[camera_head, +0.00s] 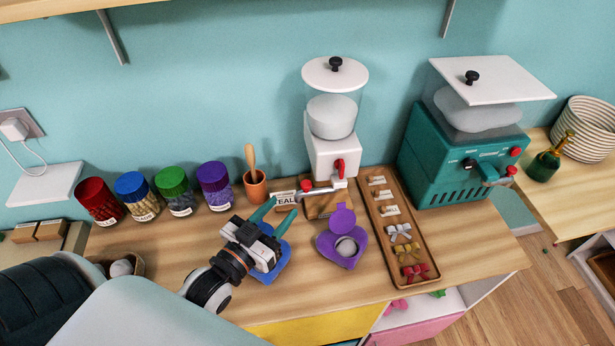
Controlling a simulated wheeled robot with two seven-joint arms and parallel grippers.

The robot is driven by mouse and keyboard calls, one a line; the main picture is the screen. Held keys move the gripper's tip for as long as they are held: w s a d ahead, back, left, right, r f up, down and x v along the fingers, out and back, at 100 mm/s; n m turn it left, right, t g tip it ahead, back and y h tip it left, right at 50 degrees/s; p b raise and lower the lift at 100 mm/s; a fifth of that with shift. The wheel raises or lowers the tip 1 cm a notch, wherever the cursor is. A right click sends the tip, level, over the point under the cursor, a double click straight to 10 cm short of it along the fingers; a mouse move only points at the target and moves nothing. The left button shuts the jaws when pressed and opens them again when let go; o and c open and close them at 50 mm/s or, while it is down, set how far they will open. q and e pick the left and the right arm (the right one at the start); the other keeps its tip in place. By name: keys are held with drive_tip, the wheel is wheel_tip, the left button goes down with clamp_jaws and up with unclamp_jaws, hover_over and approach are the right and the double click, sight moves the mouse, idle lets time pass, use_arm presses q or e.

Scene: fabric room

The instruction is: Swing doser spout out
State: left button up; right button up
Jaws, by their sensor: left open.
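The doser (330,155) is a white body with a clear, lidded hopper of white filling, standing on a wooden base at the back of the counter. My left gripper (274,208) is open and empty, with two teal fingers pointing up and right. Its tips are left of the spout arm and apart from it, near a small "TEAL" label. My right gripper is out of view.
A purple heart-shaped dish (327,250) stands right of my gripper, and a blue dish (262,276) is partly hidden beneath it. A wooden tray (416,262) with bows, a teal machine (430,160), a pot (256,190) and coloured jars (175,190) surround the area.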

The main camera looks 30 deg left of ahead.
sight(303, 187)
use_arm(q)
drive_tip(key=w, duration=0.3)
drive_tip(key=w+d+p, duration=0.1)
drive_tip(key=w, duration=0.5)
drive_tip(key=shift+w+d+p, duration=0.1)
drive_tip(key=shift+d+p, duration=0.15)
drive_tip(key=shift+p, duration=0.05)
drive_tip(key=shift+w, duration=0.15)
drive_tip(key=shift+w+d, duration=0.1)
drive_tip(key=shift+w, duration=0.05)
drive_tip(key=shift+c, duration=0.5)
drive_tip(key=c, duration=0.6)
clamp_jaws()
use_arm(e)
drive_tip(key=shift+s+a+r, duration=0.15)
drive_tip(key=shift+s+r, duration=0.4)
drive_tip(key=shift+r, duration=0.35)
